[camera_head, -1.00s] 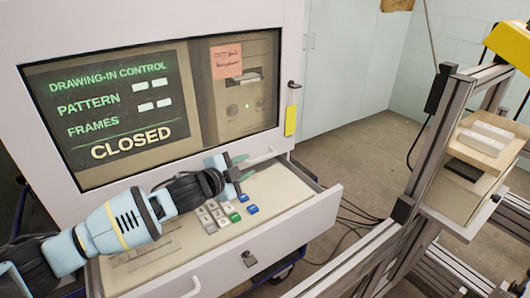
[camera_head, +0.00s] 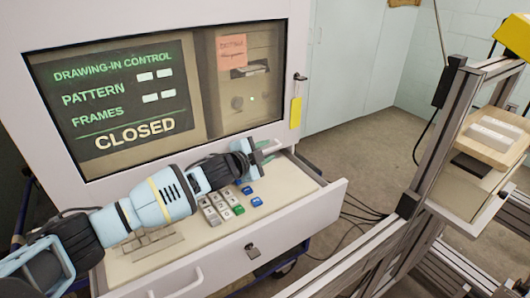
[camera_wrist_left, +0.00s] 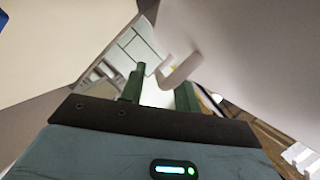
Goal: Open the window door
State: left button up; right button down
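The window door (camera_head: 200,15) is a white-framed panel with a dark glass pane on the cabinet front, and it sits shut. Behind the glass a screen (camera_head: 120,100) reads CLOSED. A white bar handle (camera_head: 275,147) sticks out at the door's lower right. My left gripper (camera_head: 263,153) is at this handle, its green fingertips just behind and beside it. In the left wrist view the two green fingers (camera_wrist_left: 160,90) stand apart, and the white hooked handle (camera_wrist_left: 181,72) is beyond and between their tips. I cannot tell whether they touch it. My right gripper is out of view.
An open drawer (camera_head: 270,225) juts out below the door, with several grey, blue and green key blocks (camera_head: 222,205) in it. A yellow tag (camera_head: 296,112) hangs from a key at the right edge. A metal frame (camera_head: 425,160) stands at the right.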

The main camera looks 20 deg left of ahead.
pick_arm(q)
jog(key=shift+c, duration=0.3)
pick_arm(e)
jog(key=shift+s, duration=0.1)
pick_arm(q)
grip_shut()
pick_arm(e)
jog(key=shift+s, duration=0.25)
